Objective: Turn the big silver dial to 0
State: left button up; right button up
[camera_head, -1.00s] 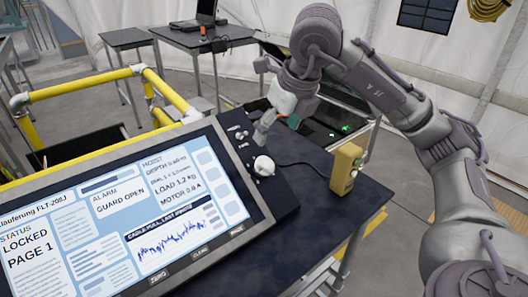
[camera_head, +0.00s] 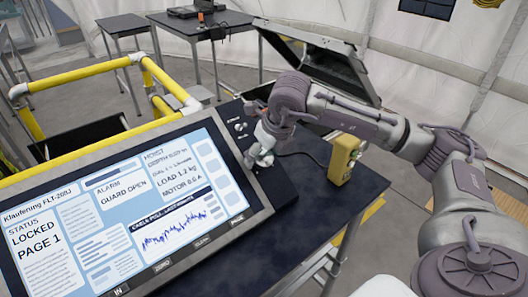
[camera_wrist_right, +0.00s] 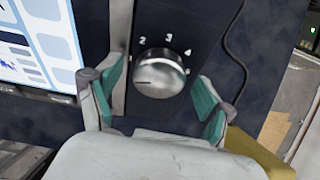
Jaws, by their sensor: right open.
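The big silver dial (camera_wrist_right: 160,74) sits on the dark control panel, seen close up in the right wrist view. The numbers 1, 2, 3 and 4 run around its upper side; I cannot read a 0. The dark mark on its face points left, a little below the 1. My right gripper (camera_wrist_right: 158,88) is open, with one green-padded finger at each side of the dial and a gap on both sides. In the head view my right gripper (camera_head: 262,150) is over the dial's place and largely covers it. My left gripper is not in view.
The console screen (camera_head: 120,210) reads LOCKED, PAGE 1, GUARD OPEN. Small switches (camera_head: 239,127) sit on the panel above the dial. A yellow box (camera_head: 342,160) with a cable stands right of the gripper. A yellow rail (camera_head: 85,70) and an open dark case (camera_head: 322,58) are behind.

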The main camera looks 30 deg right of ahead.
jog(key=shift+f, duration=0.1)
jog(key=c, duration=1.2)
jog(key=shift+a+f+n+b, duration=0.1)
jog(key=shift+n+b, duration=0.9)
jog(key=shift+b, duration=0.2)
jog(key=shift+n+t+h+b, duration=0.3)
jog(key=shift+n+h+b, duration=0.3)
jog(key=shift+n+b, duration=0.95)
jog(key=shift+n, duration=0.25)
jog(key=o, duration=1.2)
